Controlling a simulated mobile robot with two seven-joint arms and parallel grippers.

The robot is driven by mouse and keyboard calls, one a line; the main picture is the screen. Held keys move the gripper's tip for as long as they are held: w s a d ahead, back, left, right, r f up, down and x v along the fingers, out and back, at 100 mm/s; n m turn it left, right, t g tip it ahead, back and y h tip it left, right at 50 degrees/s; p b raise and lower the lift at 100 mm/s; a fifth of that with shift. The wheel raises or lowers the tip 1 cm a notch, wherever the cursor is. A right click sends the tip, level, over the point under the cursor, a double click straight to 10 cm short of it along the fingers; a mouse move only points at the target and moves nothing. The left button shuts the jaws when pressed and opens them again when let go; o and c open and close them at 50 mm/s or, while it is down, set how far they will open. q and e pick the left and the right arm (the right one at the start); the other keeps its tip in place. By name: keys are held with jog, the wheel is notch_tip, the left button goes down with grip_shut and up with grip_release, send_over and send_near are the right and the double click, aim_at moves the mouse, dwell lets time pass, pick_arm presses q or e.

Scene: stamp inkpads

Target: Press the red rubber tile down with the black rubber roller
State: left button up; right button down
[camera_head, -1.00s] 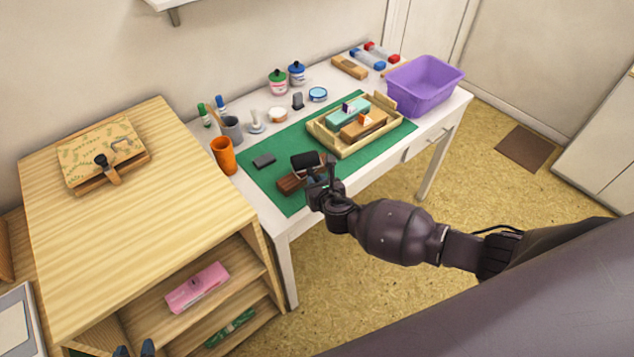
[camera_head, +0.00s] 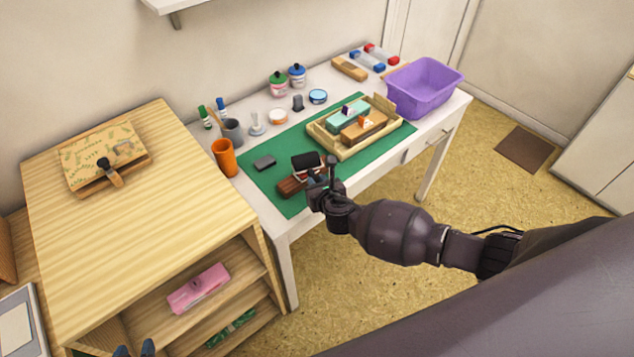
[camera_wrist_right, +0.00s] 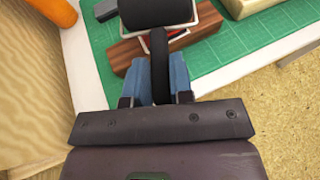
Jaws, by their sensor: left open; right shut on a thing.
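My right gripper (camera_head: 318,182) is shut on the handle of the black rubber roller (camera_head: 307,162). In the right wrist view the roller's black drum (camera_wrist_right: 158,12) and dark handle extend ahead of the blue fingers (camera_wrist_right: 160,82). I cannot tell whether drum and tile touch. The block (camera_head: 288,187) lies on the green mat. My left gripper (camera_head: 134,350) is open at the bottom edge, far from the roller.
The green mat (camera_head: 268,185) covers the white table's front. A dark grey block (camera_head: 264,162) and orange cup (camera_head: 224,157) stand left of the roller. A wooden tray (camera_head: 343,157) with stamps is to the right, beside a purple bin (camera_head: 425,87). A wooden shelf (camera_head: 130,220) adjoins on the left.

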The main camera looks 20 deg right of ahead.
jog(key=shift+r+p, duration=0.6)
jog(key=shift+r, duration=2.45)
